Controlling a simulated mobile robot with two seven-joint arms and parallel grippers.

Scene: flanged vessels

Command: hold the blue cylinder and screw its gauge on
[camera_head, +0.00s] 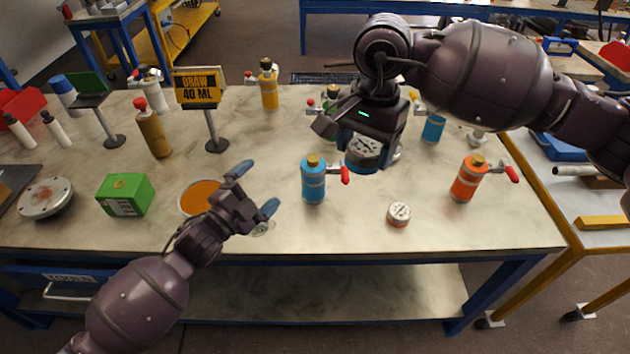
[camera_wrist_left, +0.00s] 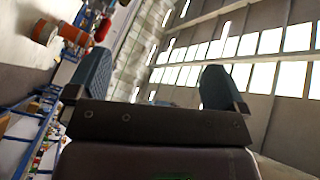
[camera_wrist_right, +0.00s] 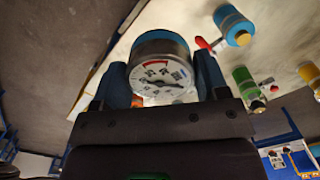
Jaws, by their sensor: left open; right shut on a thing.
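The blue cylinder (camera_head: 313,185) stands upright near the middle of the table, with a yellow-brown top and a red-handled valve on its right side. It also shows in the right wrist view (camera_wrist_right: 236,28). My right gripper (camera_head: 366,150) is shut on a round gauge (camera_head: 364,151) with a blue rim and white dial, held above the table to the right of the blue cylinder. The gauge fills the space between the fingers in the right wrist view (camera_wrist_right: 160,70). My left gripper (camera_head: 254,190) is open and empty, left of the blue cylinder and apart from it.
A second gauge (camera_head: 399,214) lies on the table, with an orange cylinder (camera_head: 468,178) to its right. An orange disc (camera_head: 198,197) and green box (camera_head: 125,195) lie left. A "DRAW 40 ML" sign (camera_head: 198,88) stands behind. The front strip of table is mostly clear.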

